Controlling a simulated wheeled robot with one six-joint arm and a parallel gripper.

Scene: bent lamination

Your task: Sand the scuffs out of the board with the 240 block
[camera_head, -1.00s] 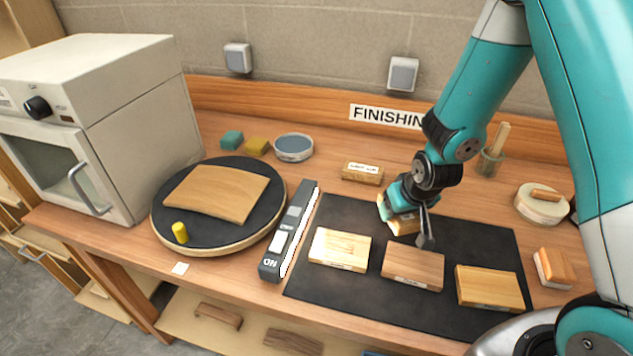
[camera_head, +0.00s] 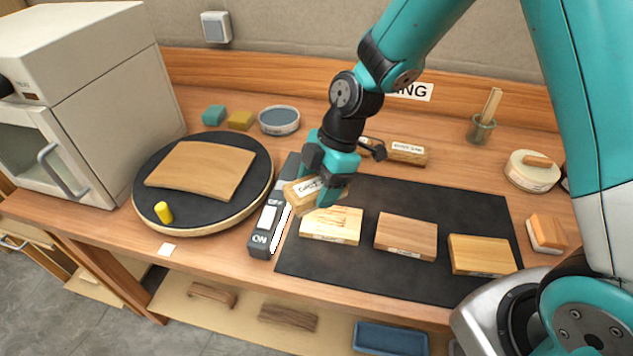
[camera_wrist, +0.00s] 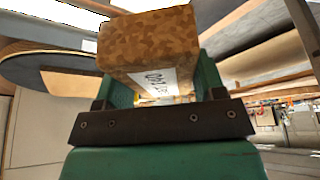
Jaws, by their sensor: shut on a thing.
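The board (camera_head: 200,170) is a curved piece of wood on the black top of a round turntable (camera_head: 150,219). I cannot make out scuffs on it at this size. My gripper (camera_head: 322,188) is shut on a labelled sanding block (camera_head: 300,191), held above the switch bar and the mat's left end, right of the turntable and apart from the board. In the wrist view the block (camera_wrist: 150,42) shows a mottled brown face between the green fingers; its partly hidden label appears to read 240.
A black-and-grey bar marked ON and OFF (camera_head: 262,240) lies between the turntable and the black mat (camera_head: 360,270). Several labelled wood blocks lie on the mat, one nearest (camera_head: 331,225). Another labelled block (camera_head: 408,152) lies behind. A yellow peg (camera_head: 163,212) stands on the turntable. An oven-like cabinet (camera_head: 110,90) stands left.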

